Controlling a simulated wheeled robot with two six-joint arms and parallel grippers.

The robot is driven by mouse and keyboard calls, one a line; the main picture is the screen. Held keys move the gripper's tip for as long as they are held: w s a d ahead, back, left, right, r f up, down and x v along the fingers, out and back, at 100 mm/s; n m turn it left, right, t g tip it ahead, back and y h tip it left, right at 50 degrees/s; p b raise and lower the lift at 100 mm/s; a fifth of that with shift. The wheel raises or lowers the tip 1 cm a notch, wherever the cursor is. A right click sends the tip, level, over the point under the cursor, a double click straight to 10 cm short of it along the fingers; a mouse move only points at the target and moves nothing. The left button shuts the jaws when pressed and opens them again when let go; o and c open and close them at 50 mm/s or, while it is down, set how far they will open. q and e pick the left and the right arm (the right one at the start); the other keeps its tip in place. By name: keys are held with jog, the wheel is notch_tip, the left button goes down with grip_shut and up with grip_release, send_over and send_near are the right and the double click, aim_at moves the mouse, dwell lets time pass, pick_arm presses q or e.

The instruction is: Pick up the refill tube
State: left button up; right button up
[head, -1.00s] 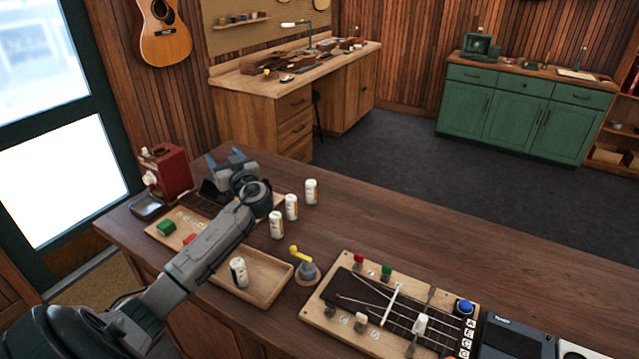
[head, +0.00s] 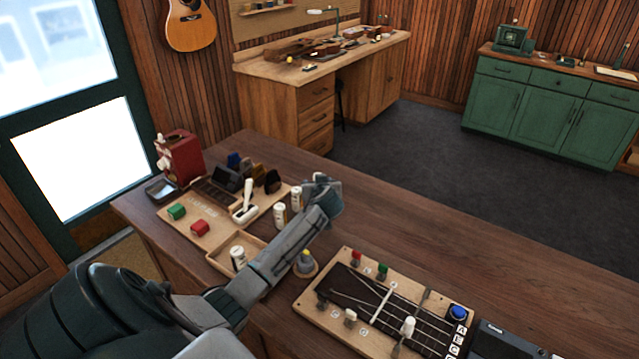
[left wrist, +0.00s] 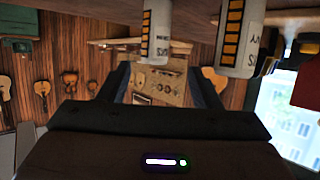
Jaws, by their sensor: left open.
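White tubes with printed labels stand on the counter: one (head: 280,215) in front, another (head: 296,196) just behind it, partly covered by my arm. A third tube (head: 237,257) stands in a small wooden tray (head: 214,263). I cannot tell which one the task means. My left gripper (head: 325,190) is above the counter, right of the standing pair. In the left wrist view, that gripper (left wrist: 163,80) is open and empty, and two tubes, the left one (left wrist: 156,32) and the right one (left wrist: 240,38), hang upside down in the picture beyond the fingers. My right gripper is out of view.
A wooden board (head: 210,238) with green and red blocks lies left of the tubes, by a red machine (head: 180,158). A yellow-topped grey knob (head: 306,262) and a stringed board (head: 375,305) are in front. The counter right of my gripper is clear.

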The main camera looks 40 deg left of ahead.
pick_arm(q)
jog(key=shift+w+a+f, duration=0.25)
jog(key=shift+w+a, duration=0.1)
jog(key=shift+a, duration=0.15)
jog(key=shift+w+a+p, duration=0.15)
jog(key=shift+w+p, duration=0.25)
jog(key=shift+p, duration=0.05)
jog(key=p+x, duration=0.2)
jog(key=x, duration=0.1)
jog(key=shift+w, duration=0.3)
jog(key=shift+w+a+f, duration=0.35)
jog(key=shift+f, duration=0.1)
jog(key=c, duration=1.1)
